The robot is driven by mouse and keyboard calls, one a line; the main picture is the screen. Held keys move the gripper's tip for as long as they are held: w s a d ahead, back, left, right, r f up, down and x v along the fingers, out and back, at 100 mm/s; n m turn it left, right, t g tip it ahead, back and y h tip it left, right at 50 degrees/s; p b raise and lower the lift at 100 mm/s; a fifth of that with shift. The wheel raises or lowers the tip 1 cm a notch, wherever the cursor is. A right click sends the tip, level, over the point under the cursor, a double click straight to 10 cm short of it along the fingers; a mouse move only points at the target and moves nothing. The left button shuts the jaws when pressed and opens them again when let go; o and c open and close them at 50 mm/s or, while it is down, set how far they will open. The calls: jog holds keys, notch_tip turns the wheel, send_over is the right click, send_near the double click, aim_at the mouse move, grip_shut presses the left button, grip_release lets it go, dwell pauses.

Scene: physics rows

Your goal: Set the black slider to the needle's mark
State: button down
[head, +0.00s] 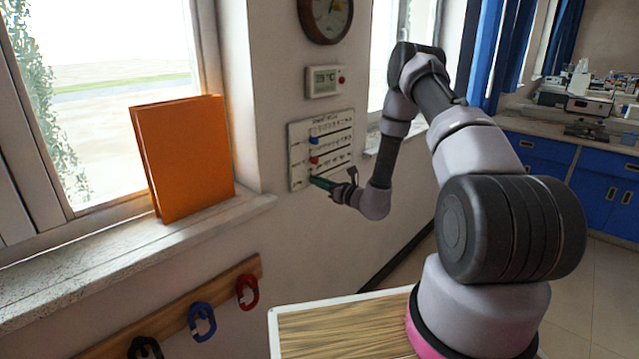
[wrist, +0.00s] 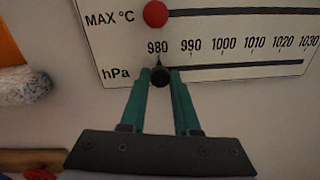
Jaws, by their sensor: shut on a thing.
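The black slider (wrist: 160,76) sits at the left end of the hPa slot on the white scale board (wrist: 270,44). Its small pointer stands at the 980 mark. My gripper (wrist: 160,83) has its green fingers closed on the slider from both sides. In the head view my gripper (head: 318,181) is at the lower left of the board (head: 341,126), and the black slider is hidden there. A round brown dial (head: 326,12) hangs above, cut by the top edge; its needle's reading is too small to tell.
A red slider (wrist: 155,14) sits just above on the MAX °C row. A blue slider (head: 314,139) is higher up. A digital thermometer (head: 325,81) hangs above the board. An orange folder (head: 185,155) stands on the sill to the left. The hPa slot is clear to the right.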

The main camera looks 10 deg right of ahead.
jog(key=shift+d, duration=0.15)
jog(key=w+d, duration=0.2)
jog(key=d, duration=0.1)
jog(key=w+d, duration=0.5)
jog(key=d, duration=0.2)
jog(key=shift+w+d, duration=0.1)
jog(key=shift+w, duration=0.2)
jog(key=c, duration=0.6)
grip_release()
jog(key=v, duration=1.1)
jog(key=shift+w, duration=0.1)
jog(key=shift+r, duration=0.1)
